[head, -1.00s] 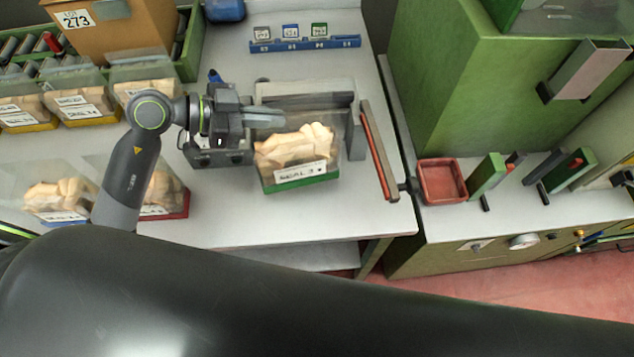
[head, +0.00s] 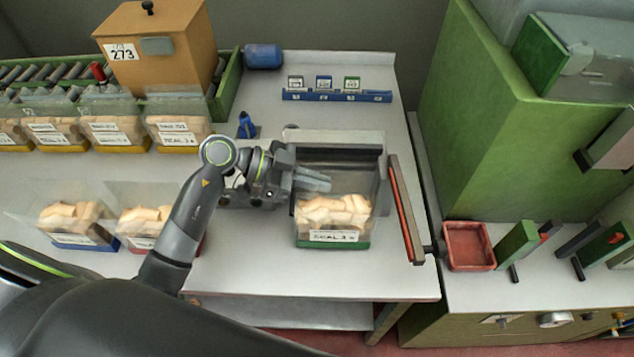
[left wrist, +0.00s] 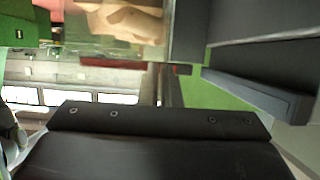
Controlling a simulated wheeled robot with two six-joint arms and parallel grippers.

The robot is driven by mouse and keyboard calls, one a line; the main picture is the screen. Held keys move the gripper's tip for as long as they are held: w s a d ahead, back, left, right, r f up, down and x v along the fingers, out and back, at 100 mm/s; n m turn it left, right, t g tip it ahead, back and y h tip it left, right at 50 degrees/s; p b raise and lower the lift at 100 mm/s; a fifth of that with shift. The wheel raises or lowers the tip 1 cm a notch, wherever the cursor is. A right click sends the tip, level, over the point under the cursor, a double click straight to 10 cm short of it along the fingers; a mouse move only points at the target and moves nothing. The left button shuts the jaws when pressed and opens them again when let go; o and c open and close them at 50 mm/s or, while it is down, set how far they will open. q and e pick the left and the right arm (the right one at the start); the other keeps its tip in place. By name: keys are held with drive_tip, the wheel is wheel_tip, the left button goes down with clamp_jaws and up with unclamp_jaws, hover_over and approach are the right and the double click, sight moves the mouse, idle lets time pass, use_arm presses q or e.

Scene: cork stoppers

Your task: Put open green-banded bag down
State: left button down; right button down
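The open clear bag with the green band (head: 333,244) holds pale cork stoppers and a white label. In the head view it is upright at the front of the grey sealing device, near the table's front; whether its base touches the table is unclear. My left gripper (head: 314,181) reaches in from the left, its fingers close together at the bag's upper part, apparently pinching its clear wall. In the left wrist view the bag's corks (left wrist: 125,20) show at the top, near a dark finger. My right gripper is out of view.
A blue rack (head: 336,96) is at the back. Bare table lies in front.

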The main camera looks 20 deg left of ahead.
use_arm(q)
drive_tip(key=shift+f, duration=0.45)
drive_tip(key=c, duration=1.6)
unclamp_jaws()
drive_tip(key=shift+c, duration=0.2)
drive_tip(key=p+v, duration=0.7)
drive_tip(key=v, duration=0.5)
drive_tip(key=shift+p, duration=0.35)
